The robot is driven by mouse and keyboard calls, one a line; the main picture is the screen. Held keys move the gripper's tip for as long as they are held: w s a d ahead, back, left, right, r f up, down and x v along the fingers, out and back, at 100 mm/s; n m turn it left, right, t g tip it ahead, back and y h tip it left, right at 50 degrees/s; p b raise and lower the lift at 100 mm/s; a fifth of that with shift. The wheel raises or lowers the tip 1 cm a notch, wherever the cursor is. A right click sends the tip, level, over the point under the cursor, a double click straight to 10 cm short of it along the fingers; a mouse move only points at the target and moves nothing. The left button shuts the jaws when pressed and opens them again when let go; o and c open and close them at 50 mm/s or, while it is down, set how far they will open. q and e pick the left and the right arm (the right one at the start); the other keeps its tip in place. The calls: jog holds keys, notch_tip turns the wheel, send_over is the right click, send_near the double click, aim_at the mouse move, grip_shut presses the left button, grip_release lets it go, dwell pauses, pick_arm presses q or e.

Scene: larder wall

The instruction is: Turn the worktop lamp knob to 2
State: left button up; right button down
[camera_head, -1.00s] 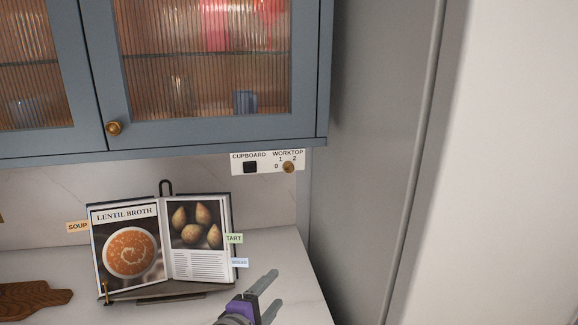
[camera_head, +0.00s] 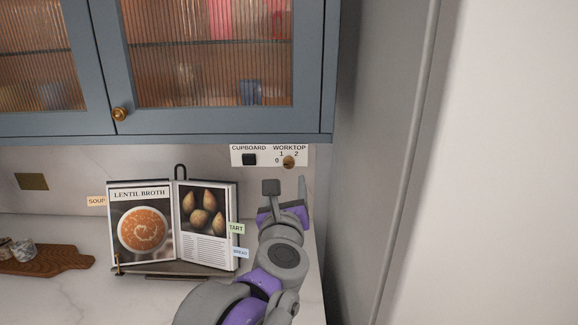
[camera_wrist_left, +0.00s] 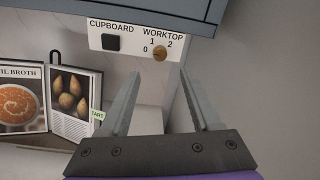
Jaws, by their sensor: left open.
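The worktop lamp knob (camera_head: 289,161) is a small round brass knob on a white label panel (camera_head: 237,160) under the wall cupboard, with 0, 1 and 2 printed around it. The knob also shows in the left wrist view (camera_wrist_left: 159,53). Its exact setting is too small to tell. My left gripper (camera_head: 287,186) is open and empty, just below the knob and apart from it. In the left wrist view its two fingers (camera_wrist_left: 157,88) point up towards the panel, with the knob beyond and between their tips. My right gripper is not in view.
A black cupboard switch (camera_head: 249,159) sits left of the knob. The wall cupboard (camera_head: 220,140) overhangs the panel closely. An open cookbook (camera_head: 208,252) on a stand is left of my left arm. A tall grey side panel (camera_head: 375,150) rises on the right. A wooden board (camera_head: 60,260) lies far left.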

aim_at(288, 164)
pick_arm(q)
jog(key=w, duration=0.5)
jog(key=w+p, duration=0.1)
jog(key=w, duration=0.4)
jog(key=shift+d, duration=0.2)
jog(key=shift+s, duration=0.1)
grip_shut()
